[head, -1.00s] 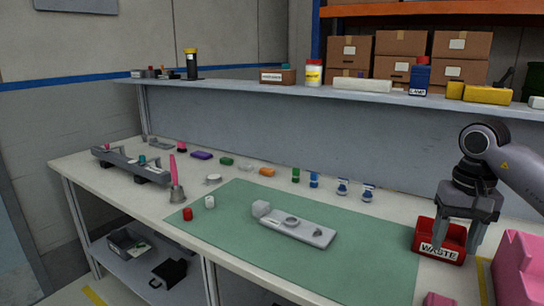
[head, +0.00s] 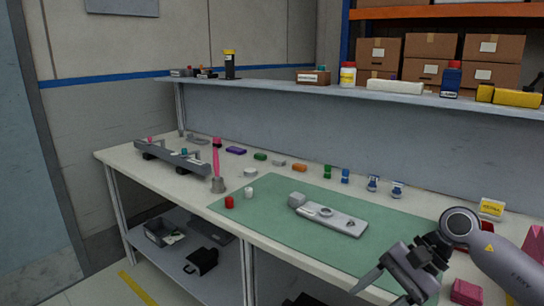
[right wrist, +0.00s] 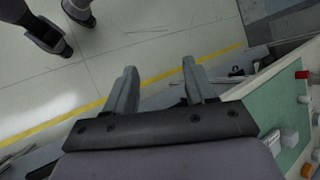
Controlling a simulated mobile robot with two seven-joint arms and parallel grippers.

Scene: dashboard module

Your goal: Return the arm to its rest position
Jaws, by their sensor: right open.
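My right gripper (head: 376,296) is low at the lower right of the head view, in front of the bench's front edge. Its fingers are apart and point down and to the left, and nothing is between them. In the right wrist view my right gripper (right wrist: 160,68) also shows two spread, empty fingers, with the floor beyond. My left gripper does not show in the head view.
A workbench (head: 120,160) carries a green mat (head: 270,213) with a grey plate-like part (head: 335,222) on it. A red cap (head: 229,202) and a white cap (head: 249,193) stand at the mat's left.

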